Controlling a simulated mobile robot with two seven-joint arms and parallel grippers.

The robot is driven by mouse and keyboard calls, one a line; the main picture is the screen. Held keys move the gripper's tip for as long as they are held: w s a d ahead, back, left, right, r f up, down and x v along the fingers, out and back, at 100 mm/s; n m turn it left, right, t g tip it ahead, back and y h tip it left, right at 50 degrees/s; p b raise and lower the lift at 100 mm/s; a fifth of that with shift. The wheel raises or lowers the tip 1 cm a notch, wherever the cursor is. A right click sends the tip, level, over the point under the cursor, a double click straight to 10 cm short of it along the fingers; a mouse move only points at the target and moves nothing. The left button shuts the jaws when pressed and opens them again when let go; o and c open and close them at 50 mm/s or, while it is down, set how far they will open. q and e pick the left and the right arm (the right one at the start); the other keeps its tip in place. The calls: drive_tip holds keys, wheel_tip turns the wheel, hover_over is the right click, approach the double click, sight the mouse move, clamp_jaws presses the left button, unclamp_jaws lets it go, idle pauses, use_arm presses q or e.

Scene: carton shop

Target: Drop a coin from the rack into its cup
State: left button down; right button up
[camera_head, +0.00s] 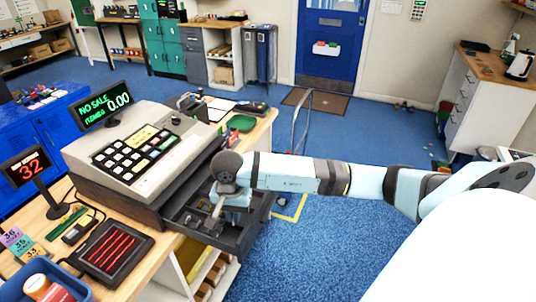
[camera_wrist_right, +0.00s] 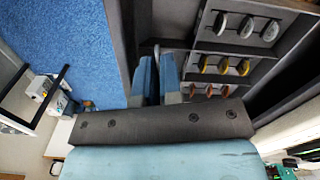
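The coin rack (camera_wrist_right: 197,52) lies in the open till drawer (camera_head: 180,213). In the right wrist view it holds short rows of silver coins (camera_wrist_right: 246,28), gold coins (camera_wrist_right: 224,66) and copper coins (camera_wrist_right: 209,90), standing on edge. My right gripper (camera_wrist_right: 157,75) points down into the drawer, left of these coins in that view and close to a dark drawer wall. A thin grey upright thing stands between its two blue fingers; I cannot tell whether it is a coin or whether they grip it. In the head view my right gripper (camera_head: 217,212) hides part of the drawer. I cannot make out the cup. My left gripper is out of view.
The cash register (camera_head: 150,145) stands on the wooden counter above the drawer. A red number display (camera_head: 27,168), a dark pad with red lines (camera_head: 112,250) and a blue bin (camera_head: 22,280) are at lower left. Blue floor (camera_head: 320,255) is free right of the drawer.

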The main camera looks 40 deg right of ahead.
drive_tip(key=o, duration=0.4)
drive_tip(key=shift+c, duration=0.2)
drive_tip(key=shift+o, duration=0.2)
drive_tip(key=shift+r, duration=0.1)
wheel_tip(320, 180, up, 14)
drive_tip(key=b, duration=0.2)
drive_tip(key=shift+f+b, duration=0.2)
drive_tip(key=shift+b, duration=0.15)
